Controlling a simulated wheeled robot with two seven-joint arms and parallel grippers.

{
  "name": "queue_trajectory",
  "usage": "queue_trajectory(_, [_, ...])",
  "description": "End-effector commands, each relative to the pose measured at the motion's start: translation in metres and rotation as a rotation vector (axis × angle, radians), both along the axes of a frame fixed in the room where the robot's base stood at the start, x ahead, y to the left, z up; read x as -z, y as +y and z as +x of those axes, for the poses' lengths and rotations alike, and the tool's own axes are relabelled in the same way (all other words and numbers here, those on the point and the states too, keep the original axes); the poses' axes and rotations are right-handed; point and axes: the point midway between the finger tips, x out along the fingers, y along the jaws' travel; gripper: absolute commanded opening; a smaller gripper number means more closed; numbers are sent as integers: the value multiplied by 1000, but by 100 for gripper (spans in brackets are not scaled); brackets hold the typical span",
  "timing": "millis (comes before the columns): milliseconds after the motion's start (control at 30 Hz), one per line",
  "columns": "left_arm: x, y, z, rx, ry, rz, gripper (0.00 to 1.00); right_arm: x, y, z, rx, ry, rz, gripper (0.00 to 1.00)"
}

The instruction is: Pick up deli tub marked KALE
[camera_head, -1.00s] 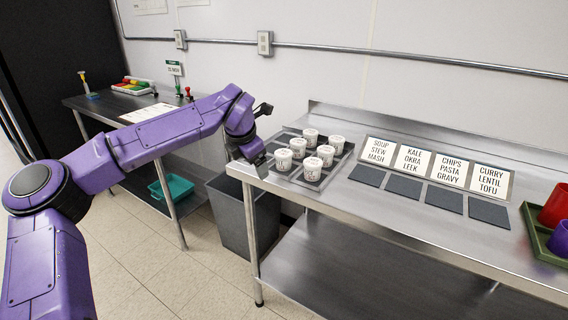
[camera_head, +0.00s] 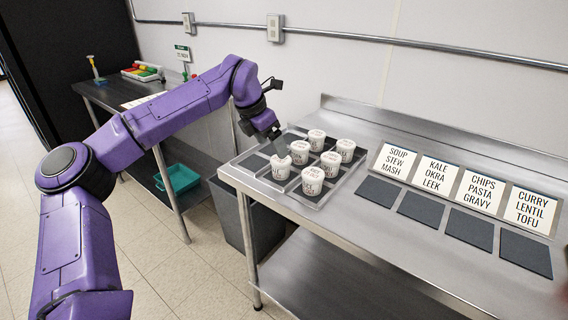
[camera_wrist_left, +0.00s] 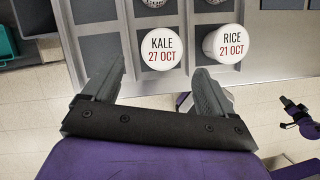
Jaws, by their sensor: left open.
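The deli tub marked KALE (camera_head: 280,167) is a white round tub with dark lettering, upright in the front row of a compartmented tray (camera_head: 318,204). Its lid, reading KALE 27 OCT, shows clearly in the left wrist view (camera_wrist_left: 160,48). My left gripper (camera_head: 281,149) is open and empty, just above and beside this tub. In the left wrist view my two fingers (camera_wrist_left: 160,72) are spread to either side of the lid's near edge, with no visible contact.
A tub marked RICE (camera_wrist_left: 225,45) stands right beside KALE, near my right-hand finger in the wrist view. Label cards (camera_head: 436,176) and dark pads (camera_head: 421,208) lie to the right. A grey bin (camera_head: 232,215) stands below the steel counter (camera_head: 345,215).

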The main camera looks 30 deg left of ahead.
Motion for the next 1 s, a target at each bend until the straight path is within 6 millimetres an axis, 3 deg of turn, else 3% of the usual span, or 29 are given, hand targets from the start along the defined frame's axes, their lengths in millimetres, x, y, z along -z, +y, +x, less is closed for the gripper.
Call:
queue_trajectory(433, [64,-10,26,2,3,1,86,-11,0,0,0,0,0,43])
queue_trajectory(700, [71,-10,29,-1,-1,0,86,-11,0,0,0,0,0,43])
queue_trajectory(733, [71,-10,29,-1,-1,0,83,-11,0,0,0,0,0,43])
queue_trajectory(900, [71,-10,29,0,-1,1,31,-11,0,0,0,0,0,43])
queue_trajectory(1000, [71,-10,29,0,-1,1,31,-11,0,0,0,0,0,43])
